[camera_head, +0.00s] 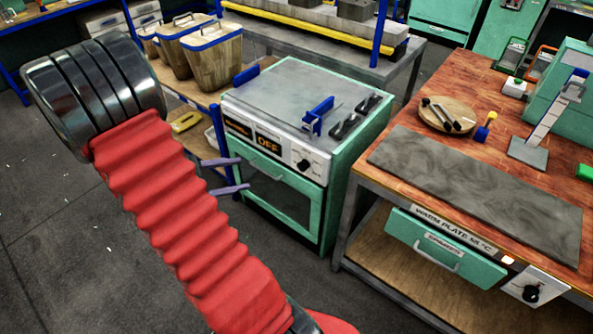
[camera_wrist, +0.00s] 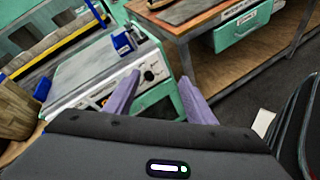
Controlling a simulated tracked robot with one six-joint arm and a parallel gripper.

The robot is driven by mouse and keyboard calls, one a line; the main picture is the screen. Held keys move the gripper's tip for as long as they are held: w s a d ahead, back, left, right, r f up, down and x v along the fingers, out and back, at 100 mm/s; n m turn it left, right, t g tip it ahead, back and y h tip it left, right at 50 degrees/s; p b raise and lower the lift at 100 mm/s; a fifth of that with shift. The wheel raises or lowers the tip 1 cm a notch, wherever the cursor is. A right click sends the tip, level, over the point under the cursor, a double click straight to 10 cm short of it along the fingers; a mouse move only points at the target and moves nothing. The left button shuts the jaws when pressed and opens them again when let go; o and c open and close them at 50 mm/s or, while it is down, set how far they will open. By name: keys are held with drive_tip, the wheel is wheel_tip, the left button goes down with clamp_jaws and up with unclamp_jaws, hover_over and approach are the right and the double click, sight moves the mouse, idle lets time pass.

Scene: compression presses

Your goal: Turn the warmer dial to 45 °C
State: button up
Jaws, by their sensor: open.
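The warmer (camera_head: 262,165) is a green cabinet with a grey top and a glass door. Its white front panel has a dark display (camera_head: 268,143) reading OFF in orange. A black dial (camera_head: 303,165) sits at the right end of that panel; it also shows in the wrist view (camera_wrist: 149,75). My gripper (camera_head: 245,172) has two purple fingers, open and empty, in front of the cabinet's left side, left of the dial. In the wrist view, the dial appears between the fingertips (camera_wrist: 160,77); I cannot tell the distance. The dial's pointer is too small to read.
On the right, a wooden bench carries a grey plate (camera_head: 480,190) labelled as a warm plate. Another black dial (camera_head: 531,293) is on its front, beside a green drawer (camera_head: 445,248). A blue bracket (camera_head: 318,116) stands on the cabinet. Open floor lies in front.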

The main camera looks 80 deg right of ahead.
drive_tip(key=s+d+f+n+h, duration=0.3)
drive_tip(key=d+f+n, duration=0.2)
drive_tip(key=d+f, duration=0.45)
drive_tip(key=n+t+h, duration=0.2)
drive_tip(key=n+h, duration=0.1)
drive_tip(key=n, duration=0.1)
approach(301, 168)
drive_tip(key=v, duration=0.6)
drive_tip(key=shift+w+d+r, duration=0.1)
drive_tip(key=shift+w, duration=0.05)
drive_tip(key=shift+d, duration=0.15)
drive_tip(key=x, duration=1.3)
drive_tip(key=shift+s+d, duration=0.2)
drive_tip(key=shift+s, duration=0.05)
drive_tip(key=shift+c, duration=0.5)
drive_tip(key=c, duration=0.9)
